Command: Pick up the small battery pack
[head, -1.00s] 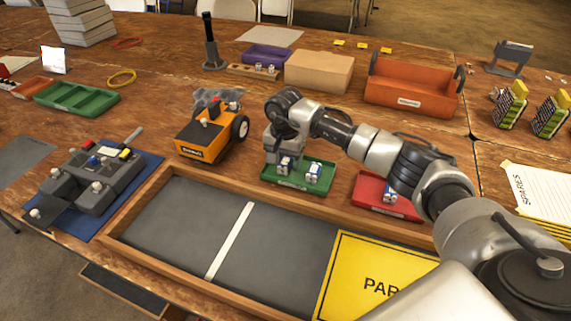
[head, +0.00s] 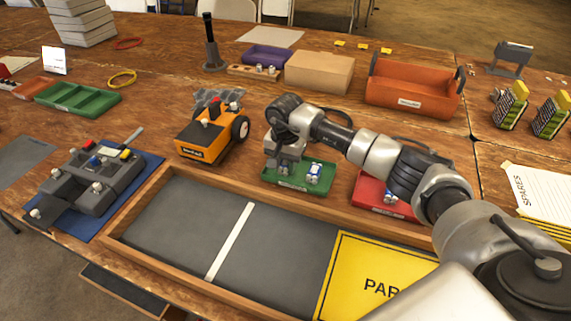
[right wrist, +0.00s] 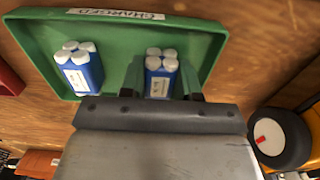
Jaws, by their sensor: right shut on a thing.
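My right gripper (head: 284,168) is down at the left part of a green tray (head: 300,189). It is shut on a small blue-and-white battery pack (right wrist: 160,78), which shows between the fingers in the right wrist view; in the head view the gripper mostly hides it. I cannot tell whether it still touches the tray floor. A second, similar pack (head: 314,172) stands in the same tray, apart from the gripper; it also shows in the right wrist view (right wrist: 80,70). The tray's label reads "CHARGED". My left gripper is not in view.
A red tray (head: 383,210) with a pack stands right, partly behind my arm. An orange wheeled robot (head: 205,138) is close left of the gripper. A wooden-framed pit (head: 180,225) lies in front. A grey charger-like device (head: 95,180) sits on a blue mat.

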